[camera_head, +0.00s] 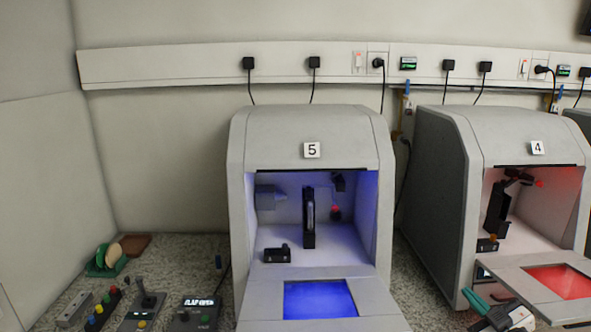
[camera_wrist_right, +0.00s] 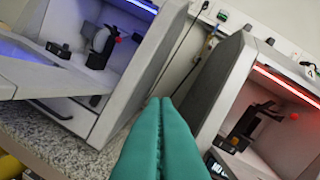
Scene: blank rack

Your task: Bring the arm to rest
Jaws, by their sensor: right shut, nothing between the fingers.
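My right gripper (camera_head: 470,296) shows low at the right of the head view, in front of the box marked 4 (camera_head: 440,170). Its two green fingers lie together, with nothing between them. In the right wrist view the gripper (camera_wrist_right: 160,101) is shut too, its fingers pressed side by side and pointing up the picture between the two boxes. My left gripper is not in view.
The box marked 5 (camera_head: 311,128) stands open with blue light inside and its flap lowered. Box 4 has red light and a lowered flap (camera_head: 520,280) close to my right gripper. A joystick box (camera_head: 140,312) and a button strip (camera_head: 98,313) stand at the left.

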